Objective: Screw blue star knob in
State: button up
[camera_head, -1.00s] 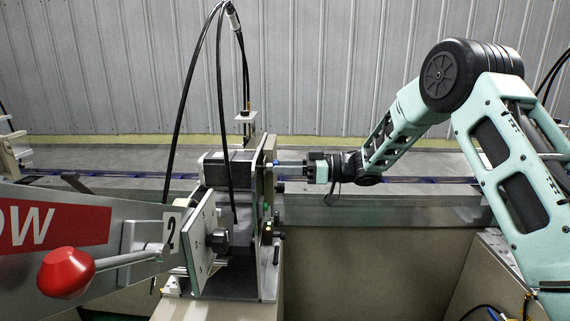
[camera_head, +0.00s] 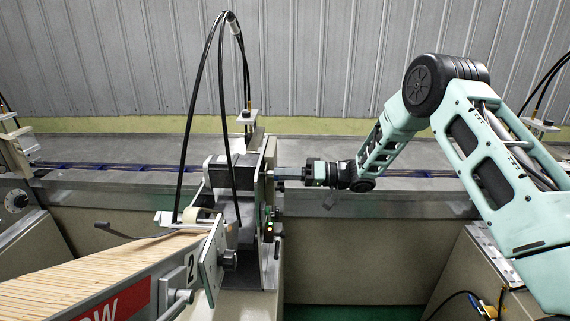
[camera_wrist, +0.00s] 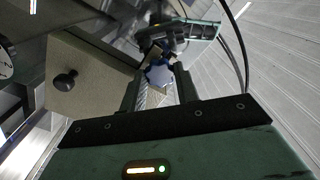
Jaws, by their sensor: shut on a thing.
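The blue star knob (camera_wrist: 158,75) shows in the wrist view between my two fingertips, at the side of the machine. My gripper (camera_wrist: 159,85) is shut on it. In the head view my gripper (camera_head: 281,173) reaches in level from the right, its tips close to the upright plate (camera_head: 264,185) of the grey machine head (camera_head: 230,172). The fingers hide the knob there. I cannot tell how deep its thread sits.
A round black knob (camera_wrist: 65,80) stands on a beige panel in the wrist view. A tray of wooden sticks (camera_head: 75,278) slopes at the lower left. Black cables (camera_head: 186,105) arch over the machine head. The conveyor (camera_head: 400,180) runs behind my gripper.

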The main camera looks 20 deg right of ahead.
jog(key=m+p, duration=0.8)
jog(key=m, duration=0.6)
jog(key=shift+p, duration=0.35)
jog(key=o, duration=0.9)
jog(key=shift+c, duration=0.2)
